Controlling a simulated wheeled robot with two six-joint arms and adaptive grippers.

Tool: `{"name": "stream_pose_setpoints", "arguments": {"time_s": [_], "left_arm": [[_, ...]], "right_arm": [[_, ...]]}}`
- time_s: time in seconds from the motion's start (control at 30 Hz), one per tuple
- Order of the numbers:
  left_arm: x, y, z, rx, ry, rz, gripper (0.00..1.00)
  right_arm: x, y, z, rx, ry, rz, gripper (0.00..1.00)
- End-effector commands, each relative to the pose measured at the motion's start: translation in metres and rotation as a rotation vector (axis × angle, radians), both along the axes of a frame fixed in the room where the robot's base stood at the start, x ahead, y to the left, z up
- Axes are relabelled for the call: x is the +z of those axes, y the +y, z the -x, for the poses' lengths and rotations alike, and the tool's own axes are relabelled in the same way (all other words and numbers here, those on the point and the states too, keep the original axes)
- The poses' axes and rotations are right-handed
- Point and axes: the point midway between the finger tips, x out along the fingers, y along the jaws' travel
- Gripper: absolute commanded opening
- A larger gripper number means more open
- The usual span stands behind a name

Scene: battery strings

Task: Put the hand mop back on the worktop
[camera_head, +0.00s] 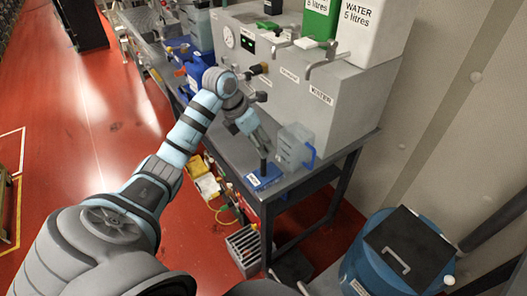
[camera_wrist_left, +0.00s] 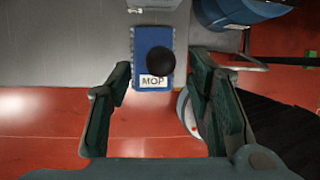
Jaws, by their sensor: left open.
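The hand mop is a blue block with a black knob and a "MOP" label. In the head view the mop (camera_head: 265,179) lies on the grey worktop (camera_head: 303,182) near its front corner. In the left wrist view the mop (camera_wrist_left: 142,45) shows upper centre, by the worktop's edge (camera_wrist_left: 60,72). My left gripper (camera_head: 262,143) is just above the mop's knob, pointing down. In the left wrist view the fingers (camera_wrist_left: 159,66) are open, one on each side of the mop, with visible gaps. My right gripper is not in view.
A clear jug (camera_head: 291,147) with a blue handle stands right beside the mop. A grey cabinet (camera_head: 290,85) with taps and a gauge backs the worktop. A blue drum (camera_head: 360,268) with a black lid (camera_head: 410,250) stands at lower right. Red floor (camera_head: 75,110) is open at left.

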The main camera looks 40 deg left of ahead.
Motion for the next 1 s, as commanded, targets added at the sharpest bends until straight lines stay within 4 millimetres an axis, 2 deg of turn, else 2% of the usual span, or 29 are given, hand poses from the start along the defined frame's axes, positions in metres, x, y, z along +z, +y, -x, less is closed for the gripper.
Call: {"name": "stream_pose_setpoints", "arguments": {"time_s": [0.1, 0.2, 0.3, 0.87, 0.93, 0.97, 1.0], "left_arm": [[0.03, 0.008, 0.01, 0.0, -0.003, -0.004, 0.47], [0.05, 0.011, 0.017, 0.001, -0.001, -0.002, 0.47], [0.061, 0.013, 0.022, 0.0, 0.0, -0.001, 0.47], [0.064, 0.013, 0.023, -0.002, 0.0, 0.001, 0.47], [0.063, 0.006, 0.019, -0.015, -0.019, 0.021, 0.47], [0.061, -0.002, 0.016, -0.029, -0.038, 0.042, 0.47], [0.059, -0.018, 0.009, -0.056, -0.078, 0.086, 0.47]], "right_arm": [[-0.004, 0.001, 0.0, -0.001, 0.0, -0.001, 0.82], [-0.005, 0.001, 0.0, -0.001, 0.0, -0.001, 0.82], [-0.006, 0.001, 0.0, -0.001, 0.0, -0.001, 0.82], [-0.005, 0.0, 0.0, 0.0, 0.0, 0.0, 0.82], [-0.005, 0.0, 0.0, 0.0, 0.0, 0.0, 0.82], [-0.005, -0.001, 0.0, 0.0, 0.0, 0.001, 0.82], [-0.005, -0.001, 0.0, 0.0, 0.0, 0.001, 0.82]]}}
